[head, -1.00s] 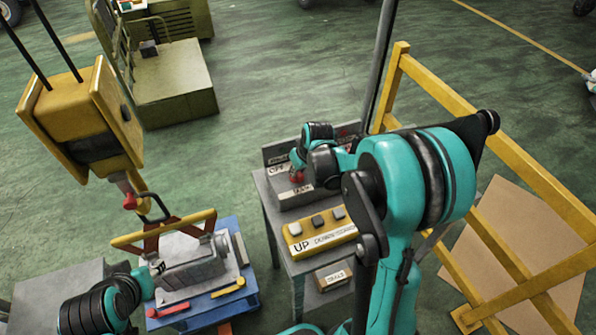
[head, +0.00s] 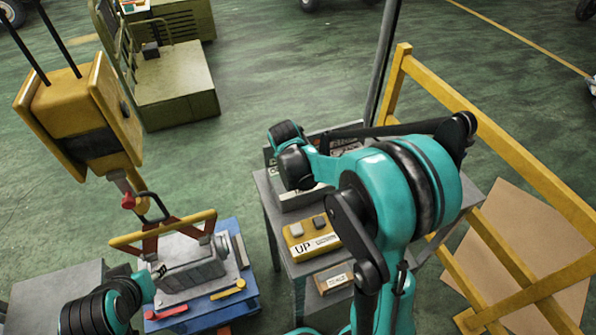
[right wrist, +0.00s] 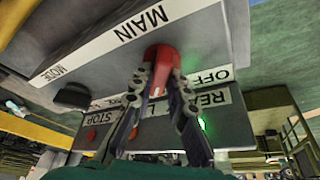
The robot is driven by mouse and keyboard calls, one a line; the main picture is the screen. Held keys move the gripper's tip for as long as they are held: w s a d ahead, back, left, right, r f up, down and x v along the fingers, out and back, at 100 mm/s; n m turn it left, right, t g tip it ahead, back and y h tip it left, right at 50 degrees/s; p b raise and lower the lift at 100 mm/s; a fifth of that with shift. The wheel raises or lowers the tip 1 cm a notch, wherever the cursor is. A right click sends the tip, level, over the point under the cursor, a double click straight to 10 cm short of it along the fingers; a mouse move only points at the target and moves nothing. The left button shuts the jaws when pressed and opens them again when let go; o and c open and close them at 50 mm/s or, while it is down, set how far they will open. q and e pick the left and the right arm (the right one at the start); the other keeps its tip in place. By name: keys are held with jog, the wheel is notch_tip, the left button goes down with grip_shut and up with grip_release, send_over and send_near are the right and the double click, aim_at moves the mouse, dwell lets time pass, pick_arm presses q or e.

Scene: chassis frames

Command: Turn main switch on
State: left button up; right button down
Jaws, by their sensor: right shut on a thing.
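The red main switch knob (right wrist: 163,58) sits on the grey switch panel (right wrist: 105,55) between the upside-down MAIN and OFF labels in the right wrist view. My right gripper (right wrist: 158,78) is shut on the knob, with one dark finger on each side. In the head view the panel (head: 298,203) stands on the grey console, and my right wrist and forearm hide the knob and fingers.
A green light (right wrist: 201,124) glows on the panel, and a red one (right wrist: 92,134) sits near the STOP label. A yellow button box (head: 311,238) is on the console. A yellow hoist (head: 85,120) and a grey block (head: 190,265) stand left; a yellow railing (head: 500,130) stands right.

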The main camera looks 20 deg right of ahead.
jog(key=shift+m+g, duration=0.3)
jog(key=shift+m, duration=0.3)
jog(key=c, duration=1.5)
grip_release()
jog(key=v, duration=1.2)
jog(key=shift+a, duration=0.15)
jog(key=shift+s, duration=0.1)
